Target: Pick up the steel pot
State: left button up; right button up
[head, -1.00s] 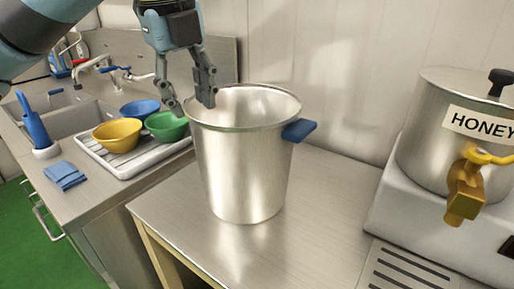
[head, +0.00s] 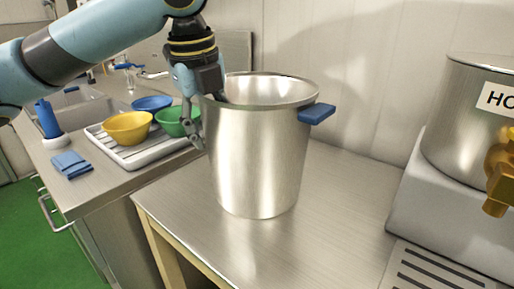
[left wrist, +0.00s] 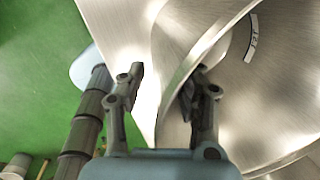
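The tall steel pot (head: 258,165) stands upright on the steel table, with a blue handle (head: 317,113) on its right side. My left gripper (head: 208,122) is at the left part of the pot's rim, pointing down. One finger is outside the wall; the other is hidden inside the pot in the head view. In the left wrist view the pot (left wrist: 262,95) fills the right side, and its rim runs between the fingers of my left gripper (left wrist: 167,75). The fingers are apart, with a gap beside the wall. My right gripper is not in view.
A honey tank (head: 470,125) with a yellow tap stands at the right. Yellow (head: 127,128), green and blue bowls sit on a white drying rack (head: 145,157) at the left, by a sink. A wall is close behind. The table (head: 330,215) is bare in front and right of the pot.

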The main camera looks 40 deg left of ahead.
pick_arm(q)
grip_shut()
jog(key=shift+r, duration=0.15)
dwell(0.6)
